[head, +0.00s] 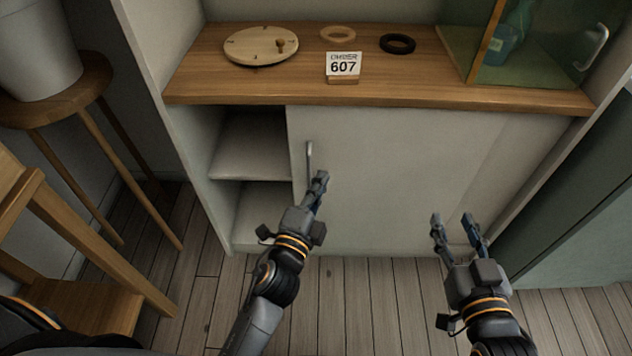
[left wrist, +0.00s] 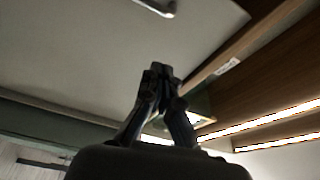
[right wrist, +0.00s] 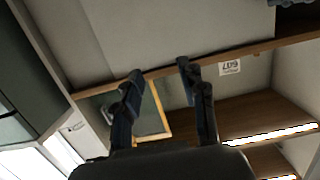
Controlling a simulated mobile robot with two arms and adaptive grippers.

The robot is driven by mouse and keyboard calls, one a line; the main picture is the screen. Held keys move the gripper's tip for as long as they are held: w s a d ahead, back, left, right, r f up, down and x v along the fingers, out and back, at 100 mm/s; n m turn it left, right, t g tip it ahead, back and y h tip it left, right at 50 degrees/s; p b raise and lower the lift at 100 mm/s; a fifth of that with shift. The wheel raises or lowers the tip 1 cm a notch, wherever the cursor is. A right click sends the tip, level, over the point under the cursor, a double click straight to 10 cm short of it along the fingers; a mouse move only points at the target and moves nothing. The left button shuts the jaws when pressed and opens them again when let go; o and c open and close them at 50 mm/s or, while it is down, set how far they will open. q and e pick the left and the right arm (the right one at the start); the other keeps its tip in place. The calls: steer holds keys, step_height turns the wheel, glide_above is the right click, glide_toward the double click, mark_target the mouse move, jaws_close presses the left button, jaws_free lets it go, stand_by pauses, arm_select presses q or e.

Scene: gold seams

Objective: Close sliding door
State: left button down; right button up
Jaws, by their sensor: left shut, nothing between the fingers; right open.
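The sliding door (head: 390,165) is a pale panel under the wooden counter. It covers the middle and right of the cabinet, and the left part stands open. Its upright metal handle (head: 309,158) is near the door's left edge; it also shows at the top of the left wrist view (left wrist: 156,6). My left gripper (head: 320,180) is shut and empty, just below and right of the handle in the head view; I cannot tell whether it touches the door. My right gripper (head: 456,220) is open and empty, in front of the door's lower right part.
Open shelves (head: 248,145) show at the left. The counter (head: 400,92) holds a round wooden board (head: 261,46), two rings, a 607 sign (head: 343,66) and a glass case (head: 540,45). A stool (head: 60,105) and wooden chair (head: 90,240) stand left. The floor before the cabinet is clear.

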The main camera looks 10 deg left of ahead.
mark_target(321, 141)
arm_select(q)
steer(key=w, duration=0.5)
steer(key=w+d, duration=0.1)
steer(key=w, duration=0.1)
steer(key=shift+w+r, duration=0.25)
steer(key=shift+r, duration=0.05)
steer(key=a, duration=0.3)
steer(key=shift+s+a+f, duration=0.1)
steer(key=shift+s+f, duration=0.15)
steer(key=shift+f, duration=0.1)
steer(key=shift+s+a+f, duration=0.1)
steer(key=shift+a, duration=0.3)
arm_select(e)
steer(key=shift+s+d+f+g+h, duration=0.1)
steer(key=shift+s+d+f+g, duration=0.1)
steer(key=shift+f+g, duration=0.25)
steer(key=shift+s+d+f+g+h, duration=0.1)
steer(key=shift+s+f+g, duration=0.1)
steer(key=shift+f, duration=0.4)
steer(key=shift+s+d+f+g+h, duration=0.15)
steer(key=shift+f+g, duration=0.2)
steer(key=shift+f, duration=0.2)
